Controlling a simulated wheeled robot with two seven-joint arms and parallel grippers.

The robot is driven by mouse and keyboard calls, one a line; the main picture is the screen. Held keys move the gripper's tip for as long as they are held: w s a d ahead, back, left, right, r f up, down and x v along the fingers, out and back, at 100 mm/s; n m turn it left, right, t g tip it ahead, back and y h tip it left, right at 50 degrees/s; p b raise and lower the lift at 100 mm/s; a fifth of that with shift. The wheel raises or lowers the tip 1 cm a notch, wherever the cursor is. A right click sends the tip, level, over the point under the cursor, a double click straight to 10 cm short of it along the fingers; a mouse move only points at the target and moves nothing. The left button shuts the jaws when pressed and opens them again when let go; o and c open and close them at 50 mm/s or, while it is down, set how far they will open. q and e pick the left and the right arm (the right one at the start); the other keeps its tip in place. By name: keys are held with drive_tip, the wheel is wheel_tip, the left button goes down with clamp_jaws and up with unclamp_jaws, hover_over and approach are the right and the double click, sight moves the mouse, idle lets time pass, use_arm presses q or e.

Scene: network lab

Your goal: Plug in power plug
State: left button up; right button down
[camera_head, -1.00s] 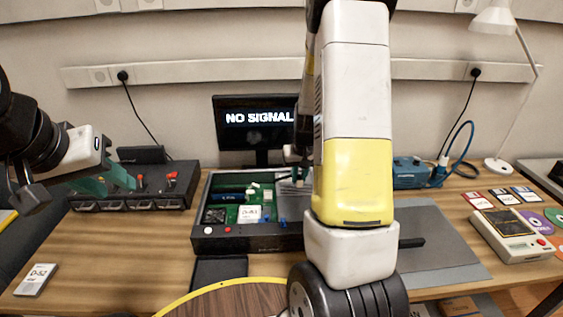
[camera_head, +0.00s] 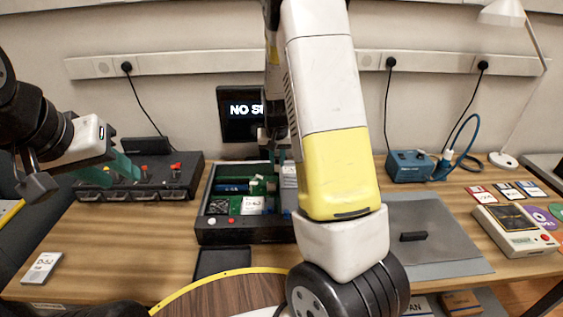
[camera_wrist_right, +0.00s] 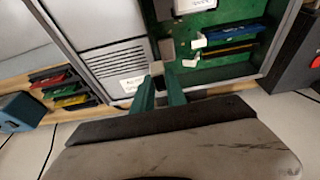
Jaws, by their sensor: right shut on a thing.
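My right gripper (camera_wrist_right: 160,88) is shut on a small pale grey piece (camera_wrist_right: 157,68) at its fingertips; I cannot tell whether this is the power plug. The gripper is over the edge of an open computer case (camera_head: 243,236) with a green board (camera_wrist_right: 212,75), beside a grey vented panel (camera_wrist_right: 118,61). In the head view, my right arm hides part of the case and the monitor. Black plugs sit in the wall rail at the left (camera_head: 126,66), middle (camera_head: 391,62) and right (camera_head: 483,66). My left gripper (camera_head: 112,172) is open and empty, in front of a black box.
The black box (camera_head: 180,185) with red switches stands at the back left. A blue box (camera_head: 408,166) with a blue cable (camera_head: 459,131) is at the back right. A grey mat (camera_head: 440,225) and a beige meter (camera_head: 515,232) lie right. The front left table is mostly clear.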

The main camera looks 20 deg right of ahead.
drive_tip(key=shift+w+a+f, duration=0.25)
drive_tip(key=shift+w+f, duration=0.1)
drive_tip(key=shift+f, duration=1)
drive_tip(key=shift+w+a+f, duration=0.3)
drive_tip(key=shift+w+f, duration=0.1)
drive_tip(key=shift+f, duration=0.9)
drive_tip(key=shift+w+a+f, duration=0.25)
drive_tip(key=shift+w+f, duration=0.1)
drive_tip(key=shift+f, duration=1)
drive_tip(key=shift+f, duration=0.8)
drive_tip(key=c, duration=1.3)
unclamp_jaws()
drive_tip(key=shift+o, duration=0.2)
drive_tip(key=shift+o, duration=0.5)
drive_tip(key=shift+d, duration=0.1)
